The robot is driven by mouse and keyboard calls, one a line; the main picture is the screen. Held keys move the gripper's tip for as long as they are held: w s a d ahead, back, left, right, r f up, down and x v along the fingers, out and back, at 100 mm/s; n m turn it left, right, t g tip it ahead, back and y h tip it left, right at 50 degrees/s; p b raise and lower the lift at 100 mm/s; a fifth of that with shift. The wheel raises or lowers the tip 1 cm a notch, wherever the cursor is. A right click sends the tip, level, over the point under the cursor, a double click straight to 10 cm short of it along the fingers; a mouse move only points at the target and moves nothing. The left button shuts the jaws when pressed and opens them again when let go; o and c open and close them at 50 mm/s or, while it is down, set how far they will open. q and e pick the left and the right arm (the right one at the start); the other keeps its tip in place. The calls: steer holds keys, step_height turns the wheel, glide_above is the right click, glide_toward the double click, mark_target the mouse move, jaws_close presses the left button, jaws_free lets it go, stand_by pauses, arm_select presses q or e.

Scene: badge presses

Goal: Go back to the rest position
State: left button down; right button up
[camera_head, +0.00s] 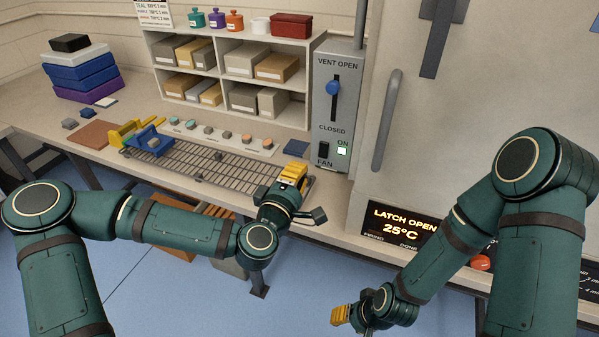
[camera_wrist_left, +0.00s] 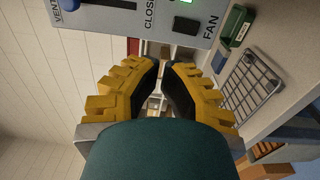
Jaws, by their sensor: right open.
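My left gripper (camera_head: 291,178), with yellow fingers, is above the right end of the wire rack on the bench, in front of the grey vent panel. In the left wrist view its two fingers (camera_wrist_left: 166,68) point away from the camera with a narrow gap between the dark pads. Nothing shows between them, so it looks open and empty. My right gripper (camera_head: 341,315) is low at the bottom middle of the head view, over the blue floor and in front of the bench. It is open, and no held thing shows.
The wire rack (camera_head: 215,171) lies along the bench, with a blue-handled piece (camera_head: 147,142) at its left end. The vent panel (camera_head: 340,95) and a large cabinet (camera_head: 450,110) stand behind. A display (camera_head: 400,225) reads LATCH OPEN, 25°C. Blue floor (camera_head: 310,285) is clear between my arms.

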arm_select(q)
steer(key=s+d+f+m+g+h, duration=0.15)
steer(key=s+f+m+g, duration=0.25)
steer(key=f, duration=0.5)
steer(key=s+d+f+m+g, duration=0.3)
steer(key=s+f+m+g, duration=0.1)
steer(key=f, duration=0.5)
steer(key=s+a+f+m+g+y, duration=0.3)
steer(key=s+a+f+g, duration=0.4)
steer(key=s+a+f, duration=0.4)
steer(key=shift+s+f+m+y, duration=0.25)
steer(key=shift+f+m+y, duration=0.1)
steer(key=shift+m, duration=0.35)
arm_select(e)
steer(key=shift+c, duration=0.4)
